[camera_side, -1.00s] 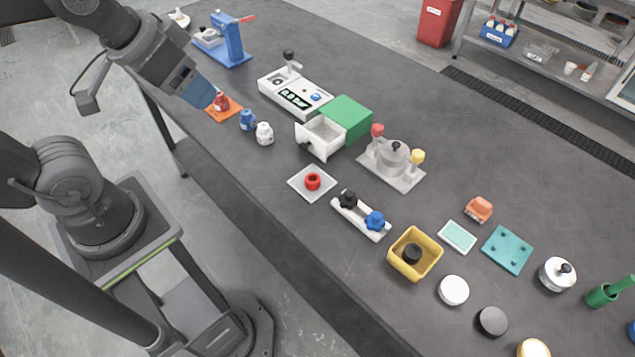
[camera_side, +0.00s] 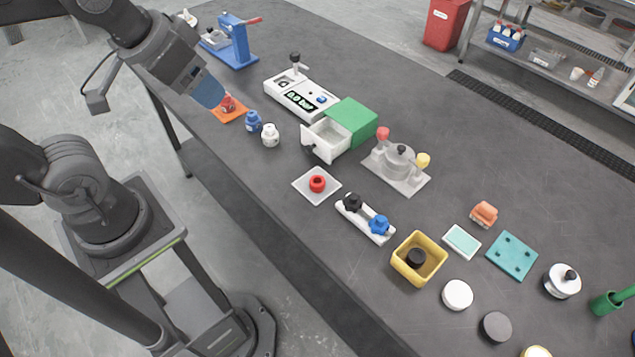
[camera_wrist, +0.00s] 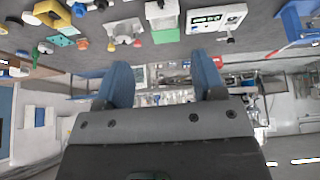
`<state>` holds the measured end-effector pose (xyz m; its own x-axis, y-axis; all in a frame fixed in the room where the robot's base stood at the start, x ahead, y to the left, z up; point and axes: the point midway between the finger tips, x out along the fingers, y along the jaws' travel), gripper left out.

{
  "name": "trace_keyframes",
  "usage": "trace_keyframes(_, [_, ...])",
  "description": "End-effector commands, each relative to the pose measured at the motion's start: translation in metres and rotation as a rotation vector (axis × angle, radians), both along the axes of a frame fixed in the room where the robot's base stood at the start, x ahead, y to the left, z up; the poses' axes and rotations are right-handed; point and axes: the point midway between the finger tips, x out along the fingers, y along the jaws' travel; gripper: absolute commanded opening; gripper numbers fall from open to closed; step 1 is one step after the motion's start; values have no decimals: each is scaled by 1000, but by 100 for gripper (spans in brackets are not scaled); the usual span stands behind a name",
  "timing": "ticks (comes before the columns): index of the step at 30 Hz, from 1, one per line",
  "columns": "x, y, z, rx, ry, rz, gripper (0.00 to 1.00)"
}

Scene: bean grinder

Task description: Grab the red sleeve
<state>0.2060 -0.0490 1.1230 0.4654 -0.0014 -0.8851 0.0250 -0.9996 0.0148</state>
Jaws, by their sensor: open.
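The red sleeve (camera_side: 317,183) looks like a short red ring with a dark centre. It sits on a pale square plate (camera_side: 303,190) near the table's front edge in the side view. I cannot make it out in the wrist view. My gripper (camera_side: 208,93) is at the upper left, above the table's front edge near the orange pad, well apart from the sleeve. In the wrist view my gripper (camera_wrist: 163,80) shows two blue fingers spread wide with nothing between them.
A red bottle (camera_side: 227,103) stands on an orange pad by my gripper. Blue (camera_side: 254,122) and white (camera_side: 271,135) bottles and an open white drawer (camera_side: 326,139) lie between it and the sleeve. A white holder (camera_side: 362,224) with black and blue knobs is right of the sleeve's plate.

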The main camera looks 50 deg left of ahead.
Motion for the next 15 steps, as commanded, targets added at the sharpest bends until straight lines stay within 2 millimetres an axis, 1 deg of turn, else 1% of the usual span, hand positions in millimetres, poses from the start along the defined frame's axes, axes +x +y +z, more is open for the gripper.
trace_keyframes(2, [9,-3,-1,-36,29,61,63])
trace_keyframes(4, [21,-6,-4,-89,67,160,63])
trace_keyframes(8, [53,-18,-16,-203,159,419,63])
trace_keyframes(11, [79,-28,-31,-274,227,643,63])
trace_keyframes(14, [103,-41,-51,-328,287,874,63])
trace_keyframes(15, [112,-46,-61,-343,308,967,63])
